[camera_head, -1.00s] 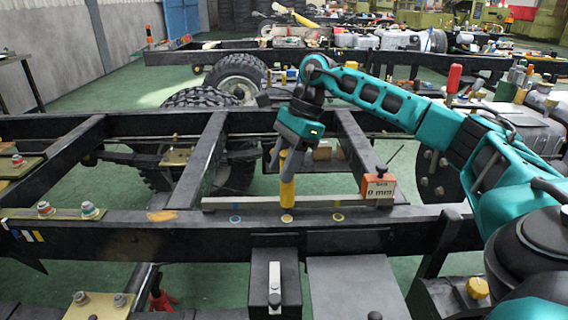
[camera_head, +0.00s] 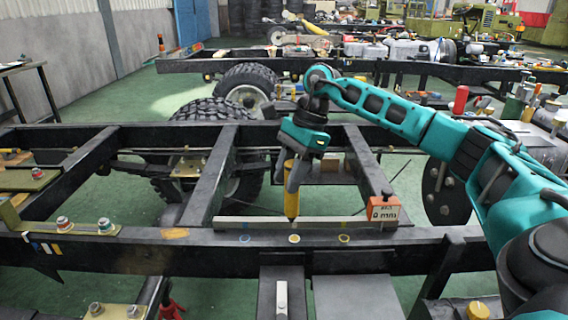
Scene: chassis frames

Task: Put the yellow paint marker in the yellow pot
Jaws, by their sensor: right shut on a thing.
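My right gripper (camera_head: 294,172) is shut on the yellow paint marker (camera_head: 291,198). The marker hangs upright, just above the near beam of the frame and close to a long grey strip. The marker is nearly in line with the middle one. I cannot make out for certain which thing is the yellow pot. My left gripper is not in view.
An orange and white block marked "0 mm" (camera_head: 384,212) stands on the beam to the right of the marker. The long grey strip (camera_head: 250,223) lies along the beam. Bolts on a plate (camera_head: 64,225) stand at the left. A dark crossmember (camera_head: 211,178) lies left of the gripper.

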